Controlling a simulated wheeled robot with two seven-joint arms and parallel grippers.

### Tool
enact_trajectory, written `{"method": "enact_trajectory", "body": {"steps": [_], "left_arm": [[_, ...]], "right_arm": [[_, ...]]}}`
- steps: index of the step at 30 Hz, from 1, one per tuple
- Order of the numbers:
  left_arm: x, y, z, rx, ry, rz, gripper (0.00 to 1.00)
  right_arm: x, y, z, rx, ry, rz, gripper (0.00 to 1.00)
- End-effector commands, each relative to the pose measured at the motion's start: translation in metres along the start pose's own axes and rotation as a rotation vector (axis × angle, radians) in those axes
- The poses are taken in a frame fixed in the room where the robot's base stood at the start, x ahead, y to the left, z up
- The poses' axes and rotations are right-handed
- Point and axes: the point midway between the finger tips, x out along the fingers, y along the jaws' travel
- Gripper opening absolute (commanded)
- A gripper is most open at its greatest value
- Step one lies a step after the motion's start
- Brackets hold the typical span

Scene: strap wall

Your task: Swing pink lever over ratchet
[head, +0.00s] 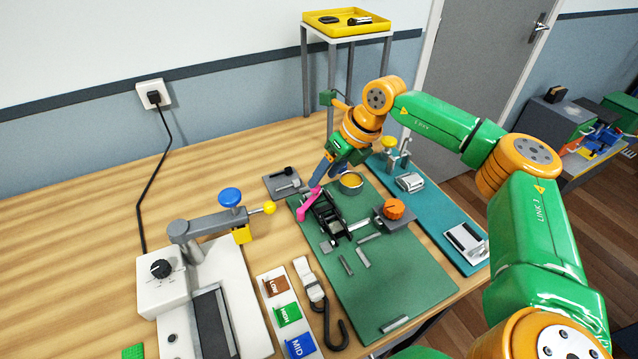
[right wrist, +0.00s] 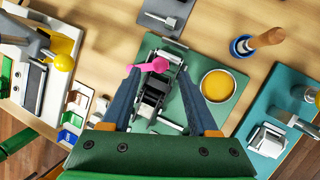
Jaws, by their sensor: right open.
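The pink lever (head: 306,207) sits at the left end of the black ratchet (head: 328,216) on the green mat (head: 400,285). In the right wrist view the pink lever (right wrist: 152,66) lies across the far end of the ratchet (right wrist: 154,92). My right gripper (head: 325,174) is open, pointing down just behind the lever. In the wrist view the lever shows between its fingertips (right wrist: 157,70), with its thin end near the left finger. I cannot tell whether they touch. My left gripper is out of view.
A yellow-filled round dish (head: 350,183) and an orange knob (head: 393,208) stand close to the ratchet. A press with a yellow ball handle (head: 269,207) is to the left. A strap hook (head: 331,325) and label cards (head: 287,315) lie in front.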

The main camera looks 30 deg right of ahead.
Motion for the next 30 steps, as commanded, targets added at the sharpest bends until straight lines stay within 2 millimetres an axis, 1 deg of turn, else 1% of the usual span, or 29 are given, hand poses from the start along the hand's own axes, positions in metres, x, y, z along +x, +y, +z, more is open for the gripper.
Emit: {"method": "enact_trajectory", "body": {"steps": [1, 3, 6, 9, 14, 17, 18, 21, 30], "left_arm": [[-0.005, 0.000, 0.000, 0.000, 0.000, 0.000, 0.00], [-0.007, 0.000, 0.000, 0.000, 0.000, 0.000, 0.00], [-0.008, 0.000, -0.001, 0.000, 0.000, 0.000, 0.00], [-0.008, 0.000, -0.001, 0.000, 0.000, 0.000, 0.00], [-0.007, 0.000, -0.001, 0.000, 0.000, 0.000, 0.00], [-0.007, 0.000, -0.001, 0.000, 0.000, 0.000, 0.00], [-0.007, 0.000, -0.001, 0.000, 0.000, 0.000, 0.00], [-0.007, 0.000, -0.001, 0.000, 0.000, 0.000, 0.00], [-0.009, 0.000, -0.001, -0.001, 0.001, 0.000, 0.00]], "right_arm": [[0.008, 0.001, 0.000, 0.001, 0.004, 0.000, 0.60], [0.020, 0.001, 0.001, 0.000, 0.003, 0.000, 0.60], [0.032, 0.000, 0.000, 0.000, 0.001, 0.000, 0.60], [0.037, 0.000, 0.000, 0.001, -0.001, -0.001, 0.60], [0.037, 0.000, 0.000, 0.001, -0.001, -0.001, 0.60], [0.037, 0.000, 0.000, 0.001, -0.001, -0.001, 0.36], [0.037, 0.000, 0.000, 0.001, -0.001, -0.001, 0.25], [0.037, 0.000, 0.000, 0.001, -0.001, -0.001, 0.00], [0.036, 0.000, -0.001, 0.020, -0.005, -0.009, 0.00]]}}
